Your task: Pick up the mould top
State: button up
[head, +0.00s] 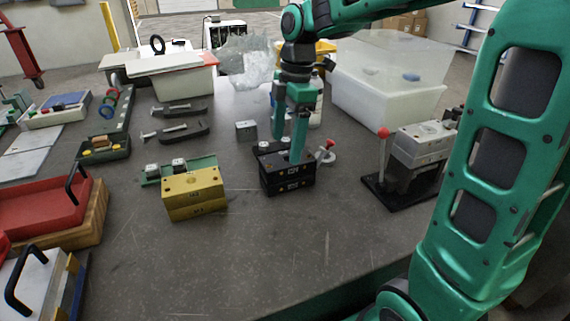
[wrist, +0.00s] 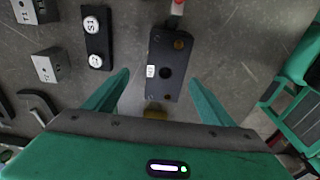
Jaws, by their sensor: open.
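A black two-layer mould block (head: 288,184) stands on the grey table near the middle of the head view. A yellow two-layer mould block (head: 194,193) stands to its left. The task does not say which block's upper part is the mould top. My gripper (head: 289,145) points down at the black block, its fingers apart with nothing held. One finger overlaps the block's top in the head view, so contact cannot be told. In the wrist view the black block (wrist: 166,75), with a white label and dark hole, lies between and beyond the fingertips (wrist: 159,77).
A black stand with a grey block (head: 420,145) is to the right. A translucent bin (head: 385,100) stands behind. The table front is clear.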

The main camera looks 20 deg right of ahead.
aim_at(287, 158)
jog(key=shift+s+a+f, duration=0.1)
jog(key=shift+s+f, duration=0.15)
jog(key=shift+f, duration=1.1)
jog(key=shift+s+f, duration=0.2)
jog(key=shift+f, duration=1.15)
jog(key=c, duration=1.9)
jog(key=shift+o, duration=0.2)
jog(key=shift+r, duration=0.1)
